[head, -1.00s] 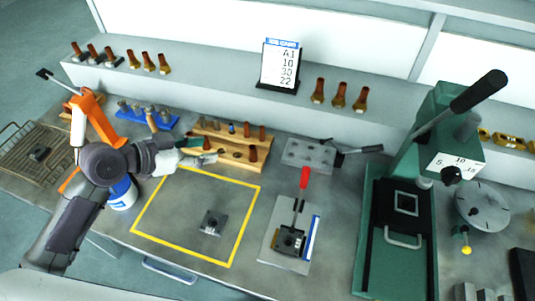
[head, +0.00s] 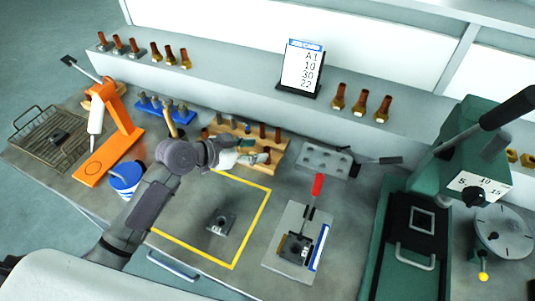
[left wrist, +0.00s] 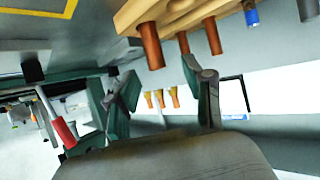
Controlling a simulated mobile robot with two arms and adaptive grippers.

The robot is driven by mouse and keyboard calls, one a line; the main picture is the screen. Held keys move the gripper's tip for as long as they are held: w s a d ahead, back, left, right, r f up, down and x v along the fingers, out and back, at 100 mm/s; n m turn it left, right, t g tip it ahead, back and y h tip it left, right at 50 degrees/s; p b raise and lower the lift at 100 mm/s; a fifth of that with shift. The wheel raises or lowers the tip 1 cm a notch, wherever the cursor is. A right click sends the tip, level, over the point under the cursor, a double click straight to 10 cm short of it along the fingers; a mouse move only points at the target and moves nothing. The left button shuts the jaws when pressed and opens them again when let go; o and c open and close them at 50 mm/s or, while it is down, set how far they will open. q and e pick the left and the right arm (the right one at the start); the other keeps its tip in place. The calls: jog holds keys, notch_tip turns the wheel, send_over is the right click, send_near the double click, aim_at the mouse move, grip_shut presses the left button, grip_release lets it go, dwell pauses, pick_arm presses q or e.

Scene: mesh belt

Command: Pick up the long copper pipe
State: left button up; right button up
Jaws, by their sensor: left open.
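Several copper pipes stand in a wooden rack (head: 283,146) in the head view. One pipe (head: 266,155) stands at the rack's front right, close to my left gripper (head: 252,151). The left wrist view shows the rack (left wrist: 128,17) from the side, with a large-looking copper pipe (left wrist: 151,46) nearest and others behind it; I cannot tell for sure which is the long one. My left gripper (left wrist: 160,80) is open, its fingers apart with nothing between them. It is beside the rack and partly hides it in the head view. My right gripper is not in view.
A blue rack (head: 165,109) and an orange stand (head: 128,130) are left of the wooden rack. A grey block with holes (head: 325,160) and a red-handled clamp fixture (head: 298,248) are right. A green press (head: 460,160) stands far right. The yellow-outlined area holds a small fixture (head: 220,222).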

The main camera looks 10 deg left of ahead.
aim_at(266, 149)
pick_arm(q)
jog(key=p+x, duration=0.1)
jog(key=x, duration=0.2)
jog(key=shift+w+d+p, duration=0.1)
jog(key=shift+d+p, duration=0.2)
jog(key=shift+d, duration=0.1)
jog(key=shift+w+d+f, duration=0.25)
jog(key=shift+w+d, duration=0.05)
jog(key=shift+w, duration=0.05)
jog(key=shift+s+a, duration=0.1)
jog(key=shift+c, duration=1.2)
grip_shut()
